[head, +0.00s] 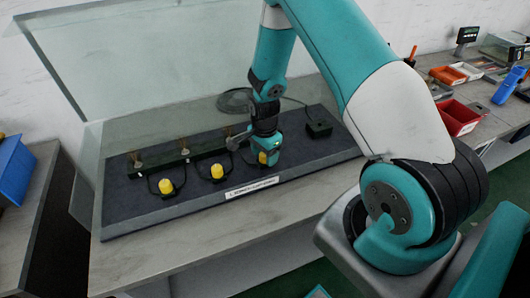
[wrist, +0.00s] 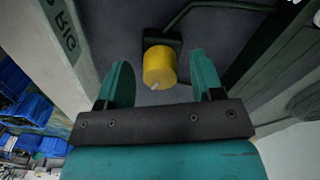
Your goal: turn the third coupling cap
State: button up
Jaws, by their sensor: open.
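Three yellow coupling caps stand in a row on a dark board (head: 215,194): the left cap (head: 166,186), the middle cap (head: 216,171) and the right-hand third cap (head: 263,158). My gripper (head: 270,152) is down at the third cap and partly hides it in the head view. In the wrist view, my gripper (wrist: 160,60) is open, and its two teal fingers are apart. The third cap (wrist: 159,66) appears in the gap between them, with clear space on both sides. It has a small pale mark on its near face. I cannot tell how deep the cap sits between the fingers.
A dark rail (head: 180,158) with upright fittings runs behind the caps, with dark tubes looping to them. A small black box (head: 318,129) stands at the board's right end. A clear panel (head: 150,60) rises behind. Red bins (head: 457,118) stand on the right-hand bench.

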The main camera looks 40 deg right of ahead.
jog(key=shift+f, duration=0.15)
jog(key=shift+c, duration=0.4)
jog(key=c, duration=0.9)
jog(key=shift+o, duration=0.2)
